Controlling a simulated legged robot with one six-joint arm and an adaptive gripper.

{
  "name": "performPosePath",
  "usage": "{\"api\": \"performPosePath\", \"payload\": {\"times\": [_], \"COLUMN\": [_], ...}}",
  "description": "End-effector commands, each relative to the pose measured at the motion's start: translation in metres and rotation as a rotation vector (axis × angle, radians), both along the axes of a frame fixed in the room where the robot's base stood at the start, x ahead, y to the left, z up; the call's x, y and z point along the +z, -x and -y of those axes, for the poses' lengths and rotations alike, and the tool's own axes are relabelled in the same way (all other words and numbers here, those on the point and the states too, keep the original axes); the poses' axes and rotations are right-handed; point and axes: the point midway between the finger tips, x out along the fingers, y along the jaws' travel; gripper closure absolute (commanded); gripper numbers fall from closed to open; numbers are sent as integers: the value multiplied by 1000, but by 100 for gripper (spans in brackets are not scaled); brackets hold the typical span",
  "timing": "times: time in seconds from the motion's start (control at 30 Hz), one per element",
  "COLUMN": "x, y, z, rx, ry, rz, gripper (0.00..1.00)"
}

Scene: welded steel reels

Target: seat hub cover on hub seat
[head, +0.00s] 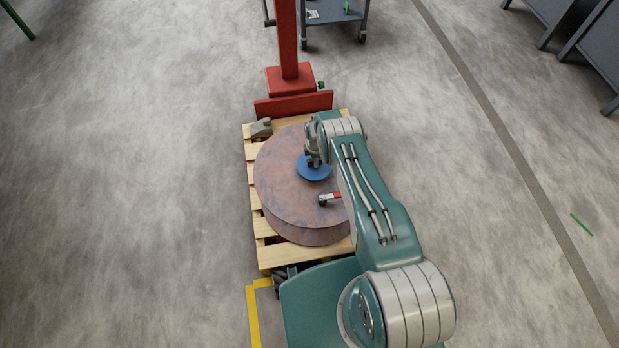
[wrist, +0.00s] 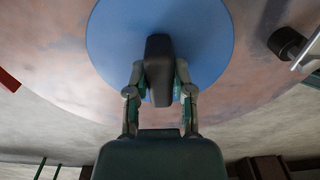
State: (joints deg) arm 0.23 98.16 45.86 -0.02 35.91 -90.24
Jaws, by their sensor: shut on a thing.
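The hub cover (head: 316,173) is a blue round disc over the middle of the rusty steel reel (head: 283,195). It also shows in the wrist view (wrist: 212,40), with a dark upright grip block (wrist: 158,58) at its centre. My gripper (wrist: 158,85) is shut on this block, one finger on each side. In the head view my gripper (head: 314,160) is just above the disc, partly hidden by my wrist. The hub seat is hidden, apparently under the cover. I cannot tell whether the cover touches the reel or hovers slightly above it.
The reel lies flat on a wooden pallet (head: 256,200). A red-and-silver clamp-like part (head: 331,197) with a black end sits on the reel, near the cover. A red post (head: 288,45) stands behind the pallet. A grey block (head: 261,127) is at the pallet's back left corner.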

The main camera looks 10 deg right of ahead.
Motion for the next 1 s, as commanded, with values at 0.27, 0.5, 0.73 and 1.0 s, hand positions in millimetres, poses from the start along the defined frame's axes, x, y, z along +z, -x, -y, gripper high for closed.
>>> {"api": "performPosePath", "payload": {"times": [0.27, 0.5, 0.73, 1.0], "x": [0, 0, -2, -6], "y": [0, 0, 0, 0], "z": [0, 0, 0, 0], "rx": [0, 0, 0, 0], "ry": [0, 0, 0, 0], "rz": [0, 0, 0, -1], "gripper": [100, 100, 100, 100]}}
